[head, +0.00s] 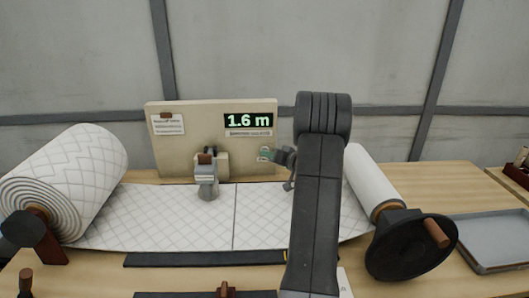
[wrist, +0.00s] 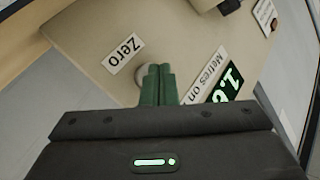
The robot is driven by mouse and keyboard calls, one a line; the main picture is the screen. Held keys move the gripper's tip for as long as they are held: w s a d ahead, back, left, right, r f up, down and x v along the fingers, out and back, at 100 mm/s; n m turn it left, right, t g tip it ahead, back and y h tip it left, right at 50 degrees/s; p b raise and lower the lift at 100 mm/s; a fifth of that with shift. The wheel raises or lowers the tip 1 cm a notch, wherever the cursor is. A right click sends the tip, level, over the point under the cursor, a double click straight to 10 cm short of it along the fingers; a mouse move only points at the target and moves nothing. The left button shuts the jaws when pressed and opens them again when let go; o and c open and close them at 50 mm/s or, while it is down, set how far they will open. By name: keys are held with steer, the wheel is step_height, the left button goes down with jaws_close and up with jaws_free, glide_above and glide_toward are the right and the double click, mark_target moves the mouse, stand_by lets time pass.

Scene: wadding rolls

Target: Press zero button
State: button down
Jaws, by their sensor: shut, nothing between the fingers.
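A beige panel (head: 220,158) stands upright behind the wadding, with a lit green display (head: 248,120) reading 1.6 m. A pale round button (wrist: 141,76) is beside that label, partly hidden behind my fingers. My gripper (wrist: 159,68) is shut and empty, its green fingertips at or just in front of the button. Whether they touch it I cannot tell. In the head view my gripper (head: 269,154) is at the right part of the panel.
White quilted wadding (head: 165,212) runs across the table between a large roll (head: 75,180) at left and a thinner roll (head: 371,181) with a black crank wheel (head: 400,255) at right. A grey device (head: 206,180) stands before the panel. A grey tray (head: 490,240) lies at far right.

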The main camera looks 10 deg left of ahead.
steer(key=shift+w+a, duration=0.1)
steer(key=shift+w, duration=0.2)
steer(key=shift+s, duration=0.15)
stand_by(0.5)
steer(key=shift+s+d, duration=0.25)
steer(key=shift+s, duration=0.5)
steer(key=s, duration=0.2)
steer(key=s+d, duration=0.1)
steer(key=s, duration=0.1)
steer(key=shift+s+d, duration=0.2)
steer(key=shift+s, duration=0.2)
steer(key=shift+w, duration=0.1)
